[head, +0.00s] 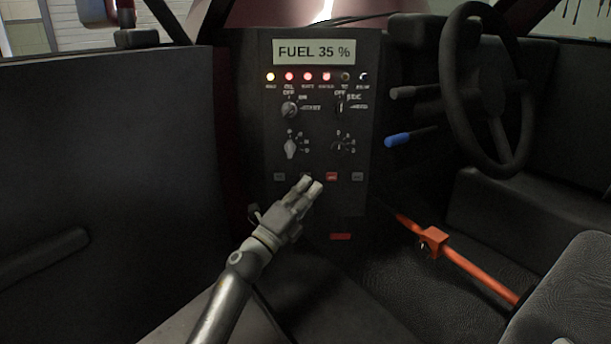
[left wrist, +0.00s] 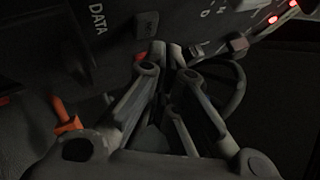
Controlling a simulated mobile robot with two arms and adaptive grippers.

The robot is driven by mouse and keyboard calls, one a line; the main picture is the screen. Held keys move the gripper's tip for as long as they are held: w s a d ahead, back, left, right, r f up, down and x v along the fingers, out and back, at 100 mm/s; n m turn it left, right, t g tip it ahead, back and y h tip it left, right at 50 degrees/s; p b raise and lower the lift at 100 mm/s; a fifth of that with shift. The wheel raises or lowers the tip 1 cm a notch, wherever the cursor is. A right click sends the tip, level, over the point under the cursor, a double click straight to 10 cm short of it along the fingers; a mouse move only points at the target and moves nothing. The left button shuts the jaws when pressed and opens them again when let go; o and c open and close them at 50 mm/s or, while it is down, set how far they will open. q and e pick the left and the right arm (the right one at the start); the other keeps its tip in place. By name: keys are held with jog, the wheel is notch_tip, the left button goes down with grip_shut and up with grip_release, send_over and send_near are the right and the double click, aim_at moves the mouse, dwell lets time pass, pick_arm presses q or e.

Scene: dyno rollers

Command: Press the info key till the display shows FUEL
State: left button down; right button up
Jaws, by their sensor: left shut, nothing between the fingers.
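The display (head: 314,51) at the top of the dark console panel (head: 375,110) reads FUEL 35 %. A row of small keys runs along the lower panel: a grey one (head: 279,177) at left, a red-lit one (head: 331,177) and a grey one (head: 357,177) at right. My left gripper (head: 312,186) is shut and empty, its fingertips at the key row, over the second key from the left, which it mostly hides. I cannot tell whether it touches that key. In the left wrist view the closed fingers (left wrist: 172,62) reach the dark panel. My right gripper is not in view.
Indicator lights (head: 307,76) and several rotary knobs (head: 289,109) sit above the keys. A steering wheel (head: 462,100) and a blue-tipped stalk (head: 398,139) are at right. An orange bar (head: 480,274) crosses low right, near a grey seat (head: 575,300). A dark door panel (head: 100,150) fills the left.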

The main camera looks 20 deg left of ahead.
pick_arm(q)
jog(key=s, duration=0.1)
jog(key=s+d+p, duration=0.1)
jog(key=s, duration=0.1)
jog(key=s+p, duration=0.1)
jog(key=shift+s+d+f, duration=0.1)
jog(key=shift+s+d, duration=0.15)
jog(key=shift+s, duration=0.15)
dwell(0.6)
